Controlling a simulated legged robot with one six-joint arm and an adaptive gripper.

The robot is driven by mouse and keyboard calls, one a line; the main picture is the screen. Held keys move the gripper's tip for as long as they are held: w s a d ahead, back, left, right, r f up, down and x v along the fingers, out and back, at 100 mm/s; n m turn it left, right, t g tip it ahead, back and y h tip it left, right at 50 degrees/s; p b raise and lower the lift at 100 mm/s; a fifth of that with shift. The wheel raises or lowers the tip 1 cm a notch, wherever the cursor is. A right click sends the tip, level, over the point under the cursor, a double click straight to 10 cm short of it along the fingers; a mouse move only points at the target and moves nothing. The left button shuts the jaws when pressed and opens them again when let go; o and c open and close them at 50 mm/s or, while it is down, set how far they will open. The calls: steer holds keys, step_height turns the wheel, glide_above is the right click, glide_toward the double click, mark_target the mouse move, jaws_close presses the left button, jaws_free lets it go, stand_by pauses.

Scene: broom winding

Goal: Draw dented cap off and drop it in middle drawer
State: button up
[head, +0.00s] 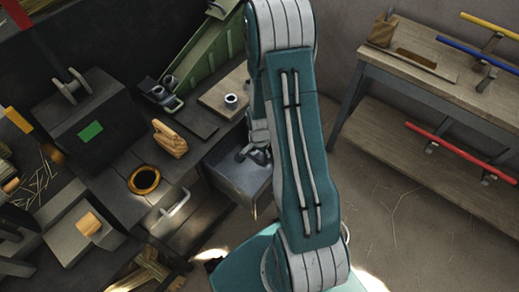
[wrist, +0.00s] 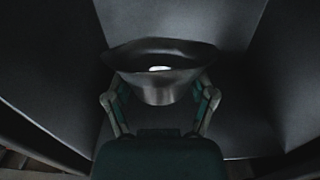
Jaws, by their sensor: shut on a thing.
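My gripper (head: 255,153) is at the open grey metal drawer (head: 238,178) in the head view, partly hidden behind my arm. In the wrist view, my gripper (wrist: 160,96) is shut on the dark, flared metal cap (wrist: 163,94), with one finger on each side. The cap's wide rim is uneven, and a small bright spot shows inside it. Smooth grey drawer walls (wrist: 215,22) surround the cap. Whether the cap touches the drawer's floor cannot be told. The cap cannot be made out in the head view.
A drawer front with a pale handle (head: 174,209) lies left of the open drawer. On the bench are a yellow-rimmed hole (head: 144,180), a wooden piece (head: 169,139) and a board with a metal post (head: 231,101).

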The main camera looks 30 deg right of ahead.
steer(key=shift+f, duration=3.7)
steer(key=o, duration=1)
steer(key=shift+c, duration=0.2)
steer(key=shift+r, duration=3)
step_height(320, 180, up, 12)
glide_above(260, 170)
steer(key=shift+a, duration=0.1)
